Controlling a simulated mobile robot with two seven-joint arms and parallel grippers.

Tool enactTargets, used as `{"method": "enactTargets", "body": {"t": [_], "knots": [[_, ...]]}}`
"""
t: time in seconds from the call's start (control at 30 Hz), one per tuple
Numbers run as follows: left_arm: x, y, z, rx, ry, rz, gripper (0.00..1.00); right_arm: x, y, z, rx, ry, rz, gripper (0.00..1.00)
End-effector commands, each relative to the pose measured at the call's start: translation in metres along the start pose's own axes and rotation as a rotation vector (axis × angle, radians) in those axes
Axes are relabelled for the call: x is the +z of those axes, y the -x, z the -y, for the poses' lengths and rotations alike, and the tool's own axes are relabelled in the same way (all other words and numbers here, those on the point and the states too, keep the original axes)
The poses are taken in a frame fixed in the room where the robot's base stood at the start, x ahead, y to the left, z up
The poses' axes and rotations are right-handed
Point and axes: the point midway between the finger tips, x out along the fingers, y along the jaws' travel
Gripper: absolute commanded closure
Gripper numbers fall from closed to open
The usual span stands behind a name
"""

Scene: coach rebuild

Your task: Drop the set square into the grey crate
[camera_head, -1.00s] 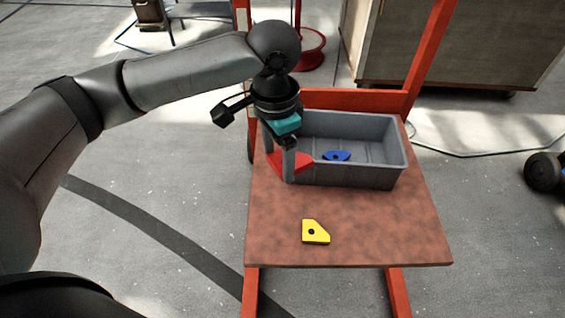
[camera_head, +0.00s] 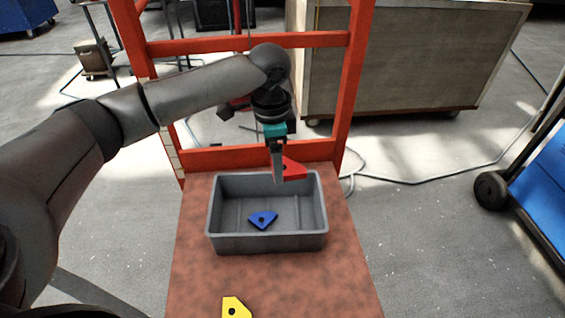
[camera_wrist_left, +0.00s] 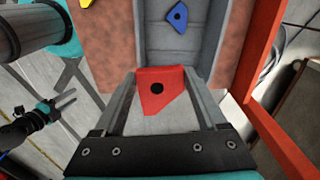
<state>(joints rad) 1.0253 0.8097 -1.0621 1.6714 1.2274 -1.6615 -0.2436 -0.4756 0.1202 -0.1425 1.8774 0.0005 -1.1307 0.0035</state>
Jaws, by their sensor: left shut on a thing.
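The set square, a red plate with a dark hole (camera_head: 294,168), is in my left gripper (camera_head: 278,181), which is shut on it. In the wrist view the red set square (camera_wrist_left: 150,95) sits between the two fingers of the left gripper (camera_wrist_left: 158,88). The grey crate (camera_head: 268,243) stands on the brown tabletop. In the head view the set square shows at the crate's back rim, seemingly raised above the crate; its exact height is hard to tell. In the wrist view my right gripper (camera_wrist_left: 66,98) shows at the left, its fingers apart and empty.
A blue plate (camera_head: 262,220) lies inside the crate. A yellow plate (camera_head: 235,308) lies on the brown tabletop (camera_head: 330,285) in front of it. A red frame (camera_head: 250,155) rises behind the crate. The tabletop right of the crate is clear.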

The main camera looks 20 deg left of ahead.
Motion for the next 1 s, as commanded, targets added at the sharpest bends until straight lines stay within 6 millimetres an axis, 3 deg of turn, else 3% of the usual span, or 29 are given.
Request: {"method": "enactTargets", "body": {"t": [0.3, 0.53, 0.7, 1.0], "knots": [[0.019, -0.018, 0.033, 0.002, -0.339, 0.010, 0.87, -0.015, 0.047, 0.000, -0.001, -0.004, -0.011, 0.50], [0.040, -0.034, 0.054, 0.006, -0.592, 0.023, 0.87, -0.016, 0.055, 0.000, -0.002, -0.004, -0.005, 0.50], [0.055, -0.044, 0.065, 0.008, -0.750, 0.032, 0.87, -0.001, 0.022, 0.001, -0.003, 0.000, 0.015, 0.50], [0.062, -0.049, 0.068, 0.009, -0.818, 0.036, 0.87, 0.041, -0.041, 0.000, -0.002, 0.007, 0.044, 0.50]]}}
